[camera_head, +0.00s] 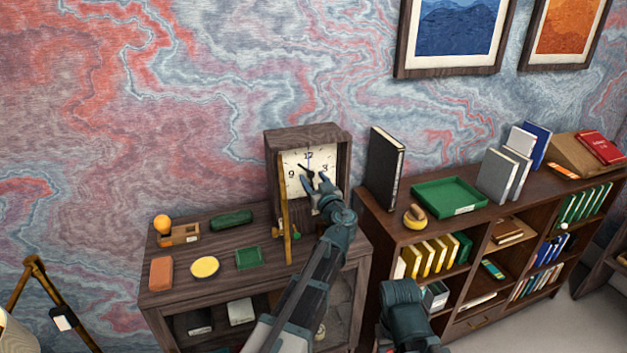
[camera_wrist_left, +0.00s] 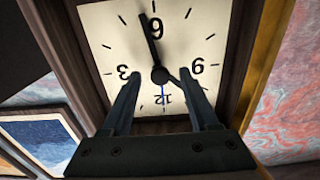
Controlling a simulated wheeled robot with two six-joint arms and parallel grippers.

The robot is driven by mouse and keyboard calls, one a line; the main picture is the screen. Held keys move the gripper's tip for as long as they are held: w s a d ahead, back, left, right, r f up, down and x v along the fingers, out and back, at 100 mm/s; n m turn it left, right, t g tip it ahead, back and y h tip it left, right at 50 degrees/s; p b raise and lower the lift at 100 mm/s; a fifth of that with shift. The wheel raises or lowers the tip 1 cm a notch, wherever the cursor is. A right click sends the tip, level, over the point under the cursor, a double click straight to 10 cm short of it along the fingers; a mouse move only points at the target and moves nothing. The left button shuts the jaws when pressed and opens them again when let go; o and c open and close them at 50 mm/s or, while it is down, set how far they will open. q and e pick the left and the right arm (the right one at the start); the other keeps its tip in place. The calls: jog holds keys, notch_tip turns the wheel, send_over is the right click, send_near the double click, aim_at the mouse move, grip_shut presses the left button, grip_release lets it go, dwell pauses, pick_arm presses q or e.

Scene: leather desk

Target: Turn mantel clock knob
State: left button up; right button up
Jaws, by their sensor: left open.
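The mantel clock (camera_head: 342,152) is a dark wooden case on the left cabinet, with a cream face (camera_head: 293,160). A brass-edged door (camera_head: 284,215) stands swung out at its left side; its edge also shows in the left wrist view (camera_wrist_left: 268,65). In that view the face (camera_wrist_left: 105,42) is upside down, with a round dark knob (camera_wrist_left: 159,75) at its centre, where the hands meet. My left gripper (camera_head: 318,184) is open in front of the face; in its wrist view the fingers (camera_wrist_left: 158,84) lie either side below the knob, apart from it. My right gripper is out of view.
A dark upright book (camera_head: 384,170) and a green tray (camera_head: 447,197) stand on the bookcase right.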

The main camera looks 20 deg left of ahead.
pick_arm(q)
grip_shut()
dwell(0.4)
dwell(1.1)
